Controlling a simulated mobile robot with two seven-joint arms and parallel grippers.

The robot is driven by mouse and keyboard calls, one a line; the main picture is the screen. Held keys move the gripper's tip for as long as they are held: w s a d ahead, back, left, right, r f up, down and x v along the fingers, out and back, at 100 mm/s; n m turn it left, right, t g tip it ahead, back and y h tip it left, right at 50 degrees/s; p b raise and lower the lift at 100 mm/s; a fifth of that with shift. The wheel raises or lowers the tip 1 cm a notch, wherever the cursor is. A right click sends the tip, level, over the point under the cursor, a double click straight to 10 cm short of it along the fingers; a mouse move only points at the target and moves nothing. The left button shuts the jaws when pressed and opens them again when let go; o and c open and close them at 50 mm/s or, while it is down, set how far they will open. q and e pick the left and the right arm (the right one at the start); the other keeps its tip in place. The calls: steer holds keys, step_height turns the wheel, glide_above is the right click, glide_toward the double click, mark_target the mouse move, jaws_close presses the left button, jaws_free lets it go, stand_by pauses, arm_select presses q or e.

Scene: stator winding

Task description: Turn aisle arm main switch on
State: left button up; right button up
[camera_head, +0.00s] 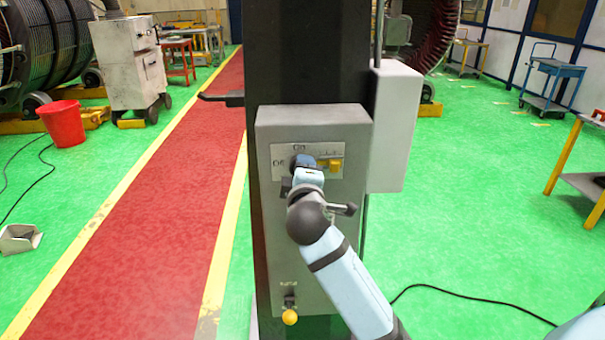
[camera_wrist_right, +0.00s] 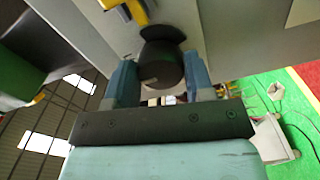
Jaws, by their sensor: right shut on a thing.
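The grey control box (camera_head: 345,235) is fixed to a dark column and has a light label plate (camera_head: 280,173) near its top. The plate reads "On" above the switch and "Off" at its left. My right gripper (camera_head: 304,165) is at this plate, shut on the black switch knob (camera_wrist_right: 160,66). In the right wrist view the knob sits between the two blue fingers. In the head view the gripper mostly hides the knob, so I cannot tell its exact position. My left gripper is not in view.
A yellow part (camera_head: 336,165) sits just right of the gripper on the plate. A lower yellow-tipped lever (camera_head: 290,316) is on the box. A pale box (camera_head: 396,125) adjoins at right, and a black bar (camera_head: 221,98) sticks out left.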

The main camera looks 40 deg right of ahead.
stand_by(0.3)
steer(key=o, duration=0.9)
steer(key=b+v, duration=0.1)
steer(key=v, duration=1.3)
steer(key=shift+d+b, duration=0.1)
steer(key=shift+b, duration=0.3)
